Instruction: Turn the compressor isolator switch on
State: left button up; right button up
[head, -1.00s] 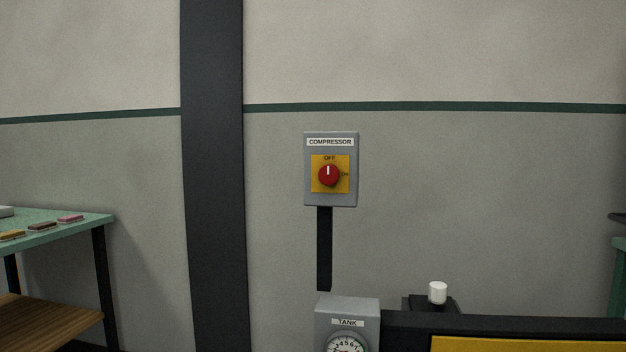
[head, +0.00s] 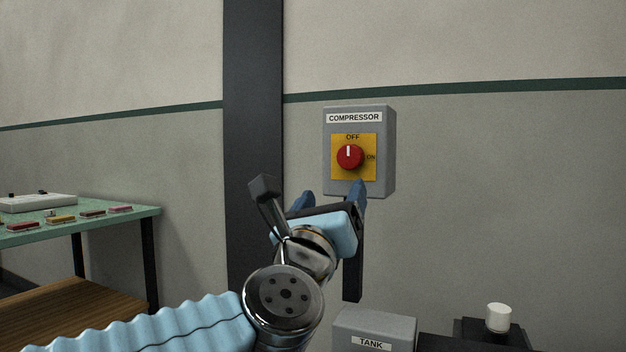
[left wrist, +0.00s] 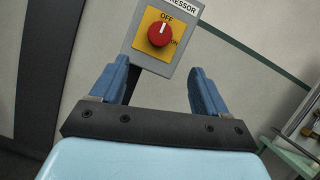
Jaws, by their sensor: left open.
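The compressor isolator is a grey box (head: 388,150) on the wall with a yellow plate and a red rotary knob (head: 350,157). The knob's white mark points up at OFF; ON is at its right. My left gripper (head: 330,194) is open and empty, below and in front of the box in the head view. In the left wrist view the red knob (left wrist: 160,34) lies beyond the blue fingertips (left wrist: 160,72), roughly between them and apart from them. My right gripper is not in view.
A dark post (head: 252,100) stands left of the switch. A grey TANK box (head: 400,325) and a white cap (head: 499,317) are below. A green table (head: 100,221) with small coloured blocks is at the left. The wall around the switch is clear.

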aim_at(348, 158)
pick_arm(q)
jog(key=p+x, duration=0.5)
jog(key=x, duration=0.8)
jog(key=shift+w+r+p, duration=0.3)
jog(key=shift+p, duration=0.1)
jog(key=shift+c, duration=0.4)
jog(key=c, duration=1)
